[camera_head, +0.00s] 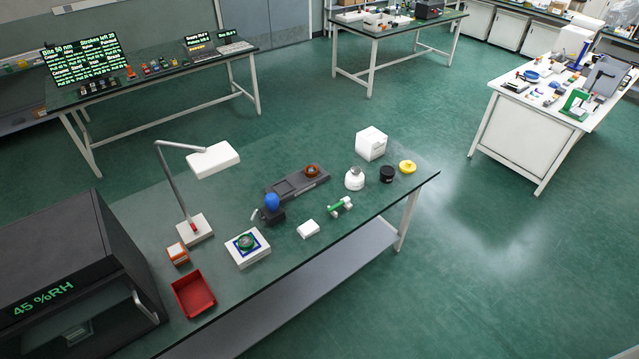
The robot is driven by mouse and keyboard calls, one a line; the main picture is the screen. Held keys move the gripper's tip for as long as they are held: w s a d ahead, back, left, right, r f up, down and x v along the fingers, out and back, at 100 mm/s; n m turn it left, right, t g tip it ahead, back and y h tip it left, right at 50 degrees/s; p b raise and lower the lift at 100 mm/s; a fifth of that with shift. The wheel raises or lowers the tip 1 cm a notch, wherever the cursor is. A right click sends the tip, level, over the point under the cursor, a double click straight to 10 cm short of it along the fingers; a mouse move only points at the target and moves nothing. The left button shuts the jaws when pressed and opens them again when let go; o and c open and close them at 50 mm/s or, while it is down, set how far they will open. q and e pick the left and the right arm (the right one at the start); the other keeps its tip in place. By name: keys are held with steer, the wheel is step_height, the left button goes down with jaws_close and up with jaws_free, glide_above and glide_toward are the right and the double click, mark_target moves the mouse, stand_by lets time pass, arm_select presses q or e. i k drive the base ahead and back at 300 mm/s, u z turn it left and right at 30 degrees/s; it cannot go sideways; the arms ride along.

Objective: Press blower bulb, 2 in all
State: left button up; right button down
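A blue bulb (272,202), which looks like the blower bulb, stands upright in a dark holder (271,216) on the near green-topped table (330,240). A small pale tip sticks out at the holder's left side. Neither of my grippers is in view, and nothing touches the bulb.
A grey desk lamp (213,160) arches left of the bulb. A white device (247,248), a white block (308,229), a green-and-white tool (340,205) and a dark tray (298,184) surround it. A red bin (193,293) and dark cabinet (75,270) stand left.

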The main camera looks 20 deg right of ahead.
mark_target(272, 201)
steer(key=z, duration=0.3)
steer(key=i, duration=1.4)
steer(key=u, duration=0.6)
